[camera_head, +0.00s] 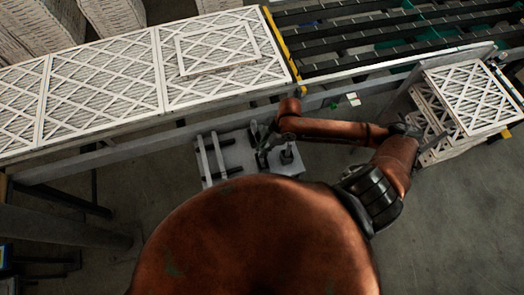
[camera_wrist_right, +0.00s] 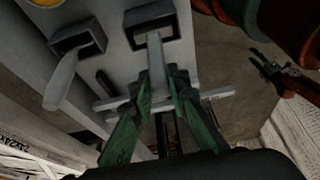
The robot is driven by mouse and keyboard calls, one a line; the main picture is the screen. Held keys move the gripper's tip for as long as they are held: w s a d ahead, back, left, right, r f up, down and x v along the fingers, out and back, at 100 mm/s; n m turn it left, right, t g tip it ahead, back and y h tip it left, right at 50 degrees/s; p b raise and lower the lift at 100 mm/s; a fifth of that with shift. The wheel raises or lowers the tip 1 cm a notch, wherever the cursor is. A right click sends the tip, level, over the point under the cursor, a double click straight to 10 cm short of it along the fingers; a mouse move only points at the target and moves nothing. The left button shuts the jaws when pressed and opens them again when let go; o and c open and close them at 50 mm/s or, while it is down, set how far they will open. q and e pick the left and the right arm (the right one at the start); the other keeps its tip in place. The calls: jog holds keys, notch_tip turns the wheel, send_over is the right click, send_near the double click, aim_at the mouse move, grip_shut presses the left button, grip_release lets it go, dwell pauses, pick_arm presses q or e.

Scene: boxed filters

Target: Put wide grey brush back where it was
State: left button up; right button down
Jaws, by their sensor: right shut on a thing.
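The wide grey brush shows in the right wrist view as a pale handle with a wide grey crossbar (camera_wrist_right: 216,94). My right gripper (camera_wrist_right: 158,78) has its two green fingers shut on the handle, one on each side. The handle's upper end reaches to a dark-mouthed grey holder (camera_wrist_right: 152,19); I cannot tell how deep it sits. In the head view my right gripper (camera_head: 263,150) is over the grey tool stand (camera_head: 237,158), and the brush is too small to make out. A dark gripper (camera_wrist_right: 268,66), seemingly my left, hangs at the right of the wrist view; its jaws are unclear.
A second holder (camera_wrist_right: 76,37) with a pale handle (camera_wrist_right: 60,82) is beside the brush. Large white lattice filters (camera_head: 105,80) lie along the bench behind the stand. A filter stack (camera_head: 470,95) stands at right, and a roller conveyor (camera_head: 385,35) is behind.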

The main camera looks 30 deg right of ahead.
jog(key=shift+f, duration=0.75)
jog(key=c, duration=1.8)
grip_release()
jog(key=shift+c, duration=0.2)
jog(key=v, duration=1.2)
jog(key=shift+b, duration=0.4)
